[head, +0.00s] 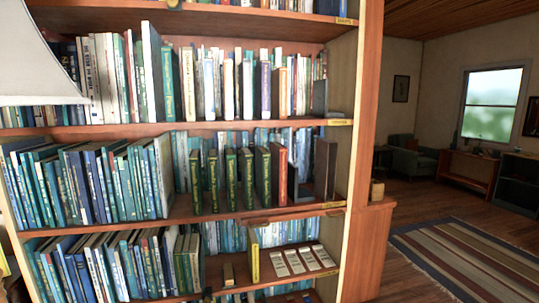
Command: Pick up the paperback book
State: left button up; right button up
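Many books stand in rows on a tall wooden bookcase (361,120), and I cannot tell which one is the paperback. On the middle shelf, several dark green books (230,180) stand upright and spaced apart, with a reddish-brown book (279,176) at their right end. On the shelf below, a yellow-spined book (254,263) stands alone beside several small pale cards or booklets (296,262). A leaning group of blue and teal books (90,185) fills the left of the middle shelf. Neither of my grippers is in view.
A white lampshade-like shape (35,60) covers the upper left. Right of the bookcase are open wooden floor, a striped rug (460,258), a green armchair (412,160), a low reddish table (468,172) and a dark shelf unit (518,182) by the window (492,102).

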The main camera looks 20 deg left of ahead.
aim_at(280, 75)
jog(key=i+l+u, duration=0.1)
jog(key=u, duration=0.35)
jog(key=i+l+u, duration=0.15)
jog(key=u, duration=0.25)
jog(key=i+l+u, duration=0.1)
jog(key=u, duration=0.35)
jog(key=k+l, duration=0.05)
jog(key=l, duration=0.05)
